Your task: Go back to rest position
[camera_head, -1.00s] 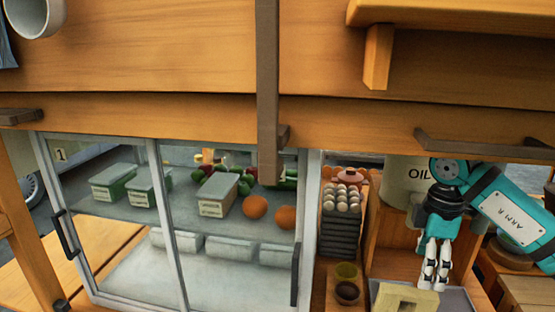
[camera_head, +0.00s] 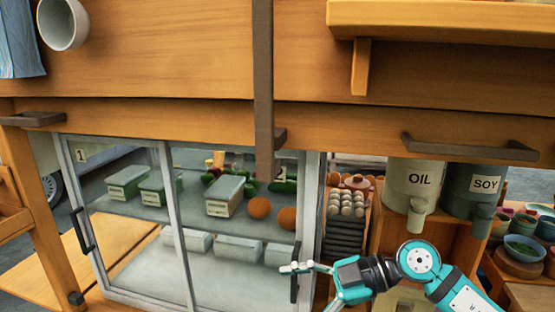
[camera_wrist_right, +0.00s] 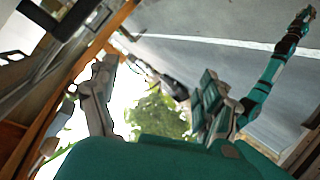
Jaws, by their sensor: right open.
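My right gripper (camera_head: 290,268) is in front of the glass cabinet's lower right side in the head view, pointing left. Its fingers are apart in the right wrist view (camera_wrist_right: 155,95), with nothing between them but blurred pavement and greenery. The right arm comes in from the bottom right of the head view. A teal and dark arm, my left one, shows at the upper right of the right wrist view, with its gripper (camera_wrist_right: 304,17) at the top end. That gripper is too small to tell open from shut. It is not in the head view.
The glass cabinet (camera_head: 168,222) holds boxes and vegetables. Right of it are a tray of eggs (camera_head: 346,203), an OIL container (camera_head: 411,192) and a SOY container (camera_head: 470,192). Bowls (camera_head: 524,248) stand at the far right. A wooden counter with handles runs above.

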